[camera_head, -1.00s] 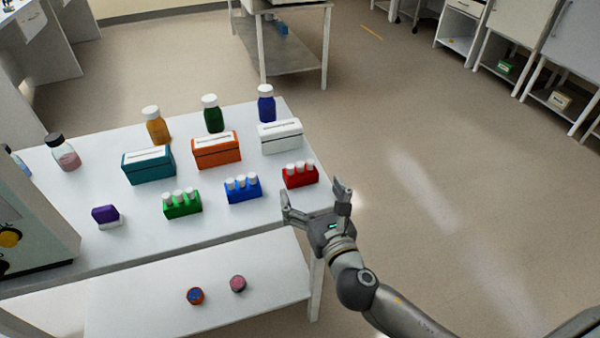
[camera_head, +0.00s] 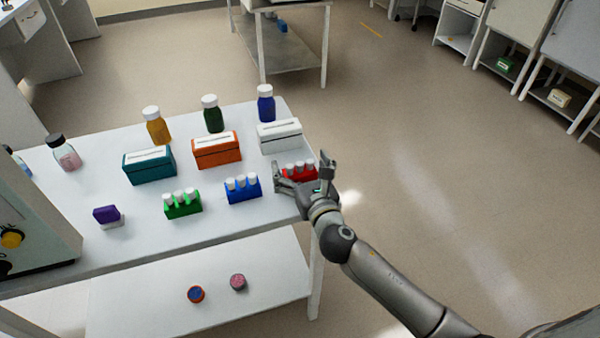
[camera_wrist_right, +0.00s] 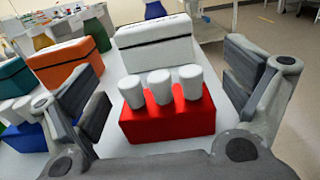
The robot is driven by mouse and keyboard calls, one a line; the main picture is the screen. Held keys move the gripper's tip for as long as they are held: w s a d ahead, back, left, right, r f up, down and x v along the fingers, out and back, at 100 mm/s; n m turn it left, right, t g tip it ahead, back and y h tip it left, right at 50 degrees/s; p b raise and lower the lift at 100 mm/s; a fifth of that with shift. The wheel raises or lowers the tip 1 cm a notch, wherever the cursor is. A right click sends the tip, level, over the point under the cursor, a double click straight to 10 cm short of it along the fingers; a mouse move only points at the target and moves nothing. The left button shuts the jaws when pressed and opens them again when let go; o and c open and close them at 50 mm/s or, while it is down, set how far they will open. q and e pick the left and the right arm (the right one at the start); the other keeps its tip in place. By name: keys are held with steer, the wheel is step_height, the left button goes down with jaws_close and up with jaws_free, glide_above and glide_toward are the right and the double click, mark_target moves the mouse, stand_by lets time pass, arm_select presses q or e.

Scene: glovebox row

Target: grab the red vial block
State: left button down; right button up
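The red vial block (camera_head: 299,170) sits near the right end of the white table, holding three white-capped vials. In the right wrist view the red vial block (camera_wrist_right: 168,121) is upright and centred between the fingers. My right gripper (camera_head: 303,172) is open, with one finger on each side of the block. In the wrist view the open right gripper (camera_wrist_right: 168,88) shows gaps between both fingers and the block. In the head view the gripper partly hides the block. My left gripper is not in view.
A blue vial block (camera_head: 243,191) and a green one (camera_head: 183,206) stand to the left. A white box (camera_head: 280,138) is close behind the red block, with an orange box (camera_head: 217,153) beside it. The table's right edge is close by.

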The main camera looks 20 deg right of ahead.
steer(key=c, duration=1.2)
